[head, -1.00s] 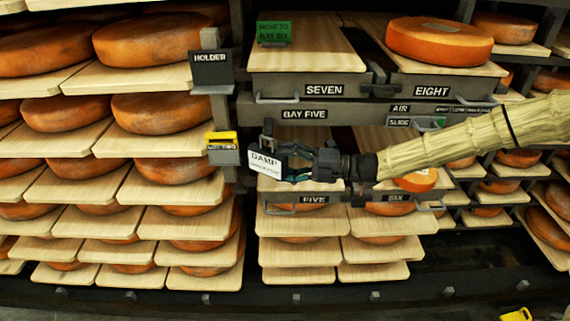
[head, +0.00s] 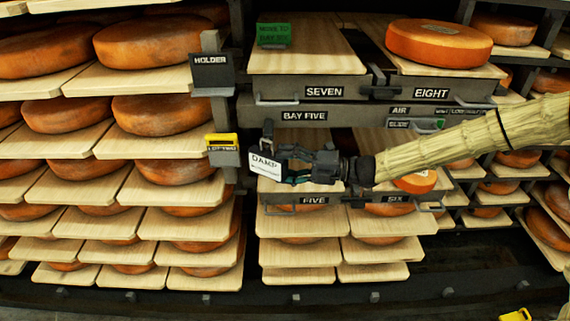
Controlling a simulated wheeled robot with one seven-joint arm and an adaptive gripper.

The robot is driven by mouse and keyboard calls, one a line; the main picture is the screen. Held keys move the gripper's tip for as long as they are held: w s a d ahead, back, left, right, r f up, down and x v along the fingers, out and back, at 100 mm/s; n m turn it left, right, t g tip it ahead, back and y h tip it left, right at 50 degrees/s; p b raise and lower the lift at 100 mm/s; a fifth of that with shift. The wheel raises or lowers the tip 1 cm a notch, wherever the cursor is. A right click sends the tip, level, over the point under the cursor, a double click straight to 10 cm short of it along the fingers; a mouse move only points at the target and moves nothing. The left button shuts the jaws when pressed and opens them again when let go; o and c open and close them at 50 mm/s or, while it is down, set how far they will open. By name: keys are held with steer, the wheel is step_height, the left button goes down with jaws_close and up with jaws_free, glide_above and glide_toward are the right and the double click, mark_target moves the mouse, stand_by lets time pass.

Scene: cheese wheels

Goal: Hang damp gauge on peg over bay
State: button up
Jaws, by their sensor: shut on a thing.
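The damp gauge is a white card (head: 264,167) marked DAMP in the head view. My gripper (head: 285,166) is shut on it, and it hangs slightly tilted at the left end of my arm. It is in front of the bay, below the BAY FIVE label (head: 304,115) and above the board labelled FIVE (head: 313,200). I cannot make out a peg clearly; the dark gripper parts cover some of the rail behind.
A HOLDER box (head: 210,72) and a yellow-topped holder (head: 222,142) are on the post to the left. A green sign (head: 273,34) stands on board SEVEN (head: 325,93). A cheese wheel (head: 438,43) sits on board EIGHT. Cheese racks fill both sides.

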steer(key=o, duration=1.3)
steer(key=s+d, duration=0.2)
steer(key=d, duration=1)
steer(key=s+a+f+n+g+h, duration=0.1)
steer(key=s+f+n+g+h, duration=0.35)
steer(key=s+f, duration=0.85)
steer(key=s+a+f+n+g+h, duration=0.1)
steer(key=s+f+n+h, duration=0.65)
steer(key=f, duration=0.85)
steer(key=s+d+f+n+t+h, duration=0.1)
steer(key=s+d+f+n+h, duration=0.1)
steer(key=s+n, duration=0.4)
steer(key=s+d+f+n+t+h, duration=0.1)
steer(key=s+d+f+n, duration=0.3)
steer(key=n, duration=0.6)
steer(key=s+d+f+n+t+h, duration=0.1)
steer(key=s+d+f+n+h, duration=0.1)
steer(key=s+d+n, duration=0.3)
steer(key=shift+s+d+f+n+h, duration=0.15)
steer(key=shift+s+f+n, duration=0.1)
steer(key=shift+s+n, duration=0.4)
steer(key=shift+s+d+f+n+h, duration=0.1)
steer(key=shift+s+f+n, duration=0.1)
steer(key=shift+s+n, duration=0.45)
steer(key=shift+s+d+f+n+h, duration=0.15)
steer(key=shift+s+f+n, duration=0.1)
steer(key=shift+s+n, duration=0.4)
